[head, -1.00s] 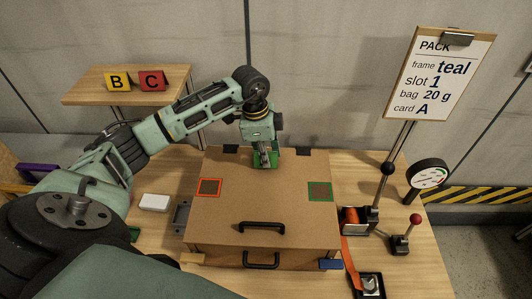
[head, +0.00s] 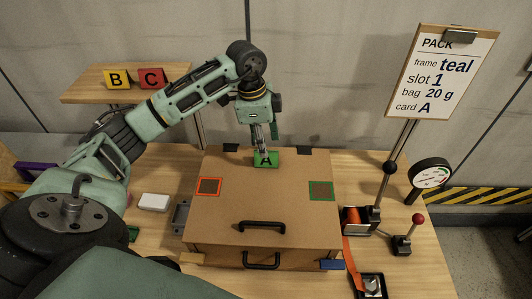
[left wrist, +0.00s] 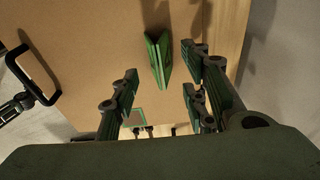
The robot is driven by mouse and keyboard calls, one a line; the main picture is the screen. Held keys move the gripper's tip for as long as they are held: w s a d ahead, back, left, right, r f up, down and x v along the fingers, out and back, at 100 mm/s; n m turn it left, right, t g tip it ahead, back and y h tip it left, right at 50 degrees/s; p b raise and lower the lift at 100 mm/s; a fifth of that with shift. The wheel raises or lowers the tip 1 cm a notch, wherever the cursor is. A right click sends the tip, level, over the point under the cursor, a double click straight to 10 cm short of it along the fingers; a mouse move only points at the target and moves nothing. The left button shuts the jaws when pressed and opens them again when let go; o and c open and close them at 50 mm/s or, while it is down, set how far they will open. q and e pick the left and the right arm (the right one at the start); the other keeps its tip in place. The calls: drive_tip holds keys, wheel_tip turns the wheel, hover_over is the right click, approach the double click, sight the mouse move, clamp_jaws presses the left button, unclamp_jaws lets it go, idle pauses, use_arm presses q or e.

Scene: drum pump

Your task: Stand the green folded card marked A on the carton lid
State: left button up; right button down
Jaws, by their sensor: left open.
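The green folded card marked A (head: 266,160) stands on the carton lid (head: 265,205), near its back edge, with the A facing front. It also shows in the left wrist view as a green folded shape (left wrist: 158,60) on the brown lid. My left gripper (head: 262,139) is just above and behind the card in the head view. In the left wrist view its fingers (left wrist: 160,85) are spread, with nothing between them, and the card is apart from them. My right gripper is not in view.
Yellow card B (head: 117,81) and red card C (head: 151,79) stand on a wooden shelf at the left. The lid has a red-outlined square (head: 208,187), a green-outlined square (head: 321,191) and a black handle (head: 261,226). A gauge (head: 430,174) and levers stand at right.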

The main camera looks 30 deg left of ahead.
use_arm(q)
wheel_tip(320, 180, up, 7)
drive_tip(key=b, duration=0.1)
drive_tip(key=shift+s+a, duration=0.3)
drive_tip(key=shift+a, duration=0.15)
drive_tip(key=shift+f, duration=0.15)
